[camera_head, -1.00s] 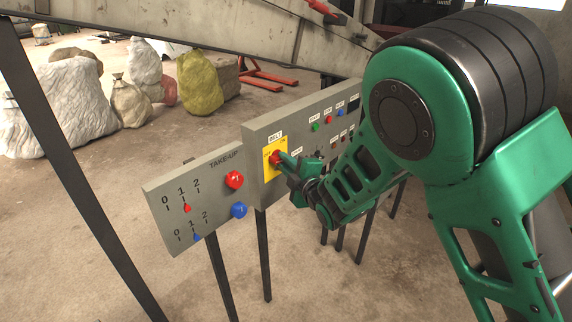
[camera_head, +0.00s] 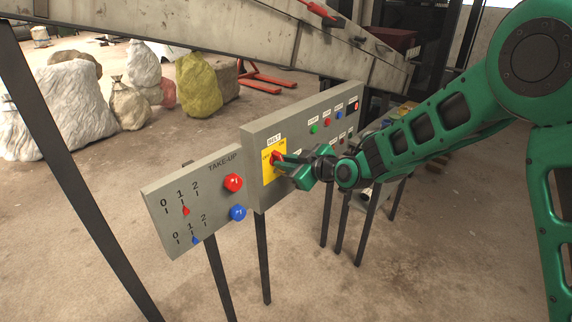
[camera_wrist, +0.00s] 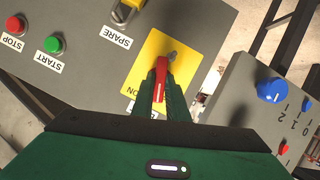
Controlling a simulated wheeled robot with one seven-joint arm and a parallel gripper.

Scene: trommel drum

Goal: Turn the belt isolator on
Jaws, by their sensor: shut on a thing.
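The belt isolator is a red handle (camera_head: 278,159) on a yellow plate (camera_head: 267,171) under a BELT label, with OFF at the left and ON at the upper right. My gripper (camera_head: 284,164) reaches it from the right and is shut on the handle. In the wrist view the red handle (camera_wrist: 161,76) sits between my two green fingers (camera_wrist: 160,98) in front of the yellow plate (camera_wrist: 152,55). An ON marking shows just left of the handle there. The fingers hide part of the plate, and I cannot tell the handle's exact angle.
The grey TAKE-UP panel (camera_head: 213,203) with red and blue knobs stands close at the left. Start and stop buttons (camera_wrist: 53,44) and a padlock-like yellow part (camera_wrist: 125,10) are on the main panel. A conveyor frame (camera_head: 230,35) runs behind. Floor in front is open.

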